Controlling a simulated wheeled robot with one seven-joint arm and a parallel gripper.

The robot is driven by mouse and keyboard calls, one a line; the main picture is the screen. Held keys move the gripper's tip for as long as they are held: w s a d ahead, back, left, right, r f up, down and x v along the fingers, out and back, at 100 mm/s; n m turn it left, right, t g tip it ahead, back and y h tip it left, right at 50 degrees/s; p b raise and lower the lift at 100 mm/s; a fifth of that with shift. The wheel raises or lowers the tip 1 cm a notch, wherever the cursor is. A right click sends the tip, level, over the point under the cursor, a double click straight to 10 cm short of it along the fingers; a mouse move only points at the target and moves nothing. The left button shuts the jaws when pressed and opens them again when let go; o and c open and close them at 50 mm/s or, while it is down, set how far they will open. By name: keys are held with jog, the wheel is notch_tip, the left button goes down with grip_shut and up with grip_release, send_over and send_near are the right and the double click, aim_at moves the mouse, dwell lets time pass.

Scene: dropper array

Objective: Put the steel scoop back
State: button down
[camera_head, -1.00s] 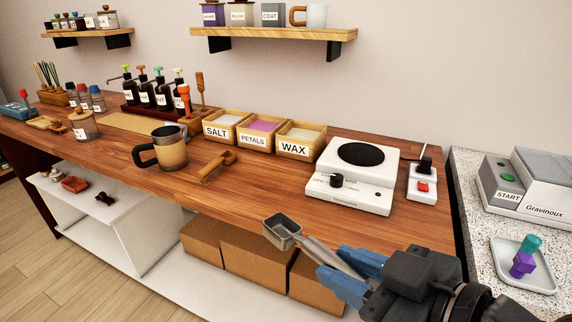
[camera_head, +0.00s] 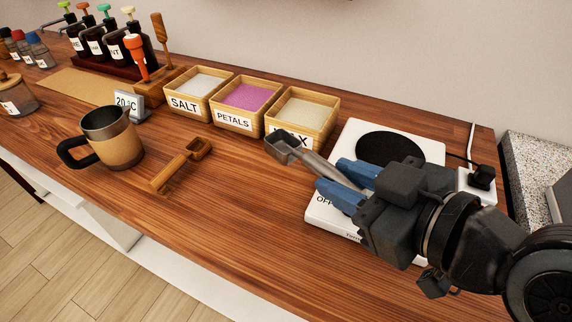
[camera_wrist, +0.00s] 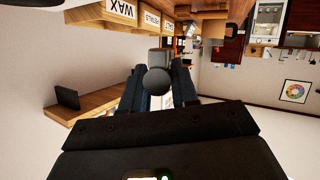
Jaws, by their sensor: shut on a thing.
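The steel scoop (camera_head: 304,152) is a grey square-cupped scoop held by its handle in the blue fingers of my gripper (camera_head: 348,186). Its cup is in front of the WAX box (camera_head: 314,116) in the head view and covers part of that label. I cannot tell whether the scoop touches the box. In the wrist view the rounded handle end (camera_wrist: 157,81) shows between the fingers. A wooden scoop (camera_head: 180,166) lies on the counter left of my gripper.
The SALT box (camera_head: 201,82) and PETALS box (camera_head: 246,97) stand left of WAX. A hot plate (camera_head: 398,148) is behind and under my gripper. A mug (camera_head: 110,139), a temperature display (camera_head: 130,105) and a holder with wooden tools (camera_head: 158,88) stand left. The front counter is clear.

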jog(key=x, duration=0.4)
jog(key=d+f+p+x, duration=0.1)
jog(key=x, duration=0.3)
jog(key=d+f+x, duration=0.1)
jog(key=x, duration=0.3)
jog(key=shift+w+a, duration=0.15)
jog(key=shift+w, duration=0.25)
jog(key=shift+f+p, duration=0.35)
jog(key=shift+f, duration=1.65)
jog(key=shift+f, duration=0.1)
